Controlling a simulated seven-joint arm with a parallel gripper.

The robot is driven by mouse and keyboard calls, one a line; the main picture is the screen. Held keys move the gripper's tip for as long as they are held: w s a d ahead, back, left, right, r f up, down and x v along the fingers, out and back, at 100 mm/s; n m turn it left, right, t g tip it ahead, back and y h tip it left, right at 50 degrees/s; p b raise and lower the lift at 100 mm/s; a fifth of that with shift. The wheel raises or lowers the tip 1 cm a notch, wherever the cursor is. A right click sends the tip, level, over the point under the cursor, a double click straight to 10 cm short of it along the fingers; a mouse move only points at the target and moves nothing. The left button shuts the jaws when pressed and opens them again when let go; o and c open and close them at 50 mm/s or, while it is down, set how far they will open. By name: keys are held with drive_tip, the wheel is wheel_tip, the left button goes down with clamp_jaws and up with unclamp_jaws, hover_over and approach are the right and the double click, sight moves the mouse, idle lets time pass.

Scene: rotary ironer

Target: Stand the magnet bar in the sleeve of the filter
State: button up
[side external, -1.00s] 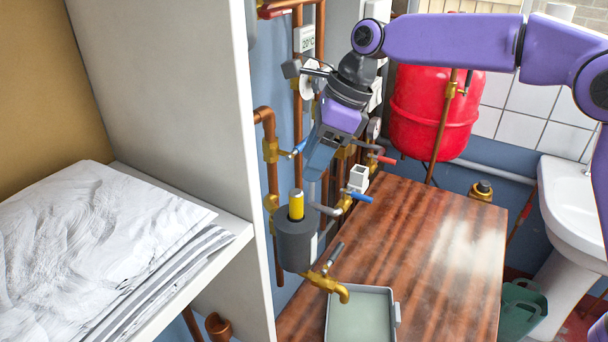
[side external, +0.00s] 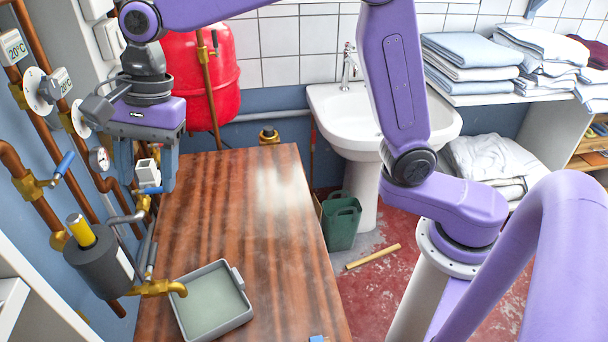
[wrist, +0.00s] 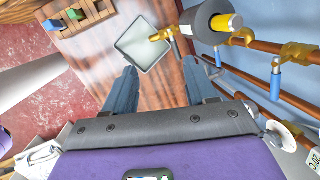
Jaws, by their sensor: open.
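The filter (side external: 103,268) is a dark grey cylinder on the pipework at the left in the side external view. It also shows at the top of the wrist view (wrist: 204,22). A yellow cylinder (side external: 80,230), which looks like the magnet bar, stands upright out of the filter's top; its lower part is hidden. It also shows in the wrist view (wrist: 226,22). My gripper (side external: 147,187) is open, fingers pointing down, above and to the right of the filter, near the table's left edge. In the wrist view nothing is between the fingers (wrist: 160,78).
A shallow grey tray (side external: 240,318) lies on the wooden table (side external: 235,215) below a brass tap (side external: 160,288). Copper pipes and blue-handled valves (side external: 63,165) crowd the wall at left. Mid-table is clear.

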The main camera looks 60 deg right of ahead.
drive_tip(key=s+d+f+n+h, duration=0.1)
drive_tip(key=s+d+f+n, duration=0.3)
drive_tip(key=s+d+n, duration=0.7)
drive_tip(key=s+d+f+n+h, duration=0.1)
drive_tip(key=s+d+f+n, duration=0.4)
drive_tip(key=s+d+n, duration=0.7)
drive_tip(key=s+d, duration=0.1)
drive_tip(key=d, duration=0.2)
drive_tip(key=shift+s+n+h, duration=0.25)
drive_tip(key=shift+n+h, duration=0.05)
drive_tip(key=shift+h, duration=0.1)
drive_tip(key=shift+r, duration=0.1)
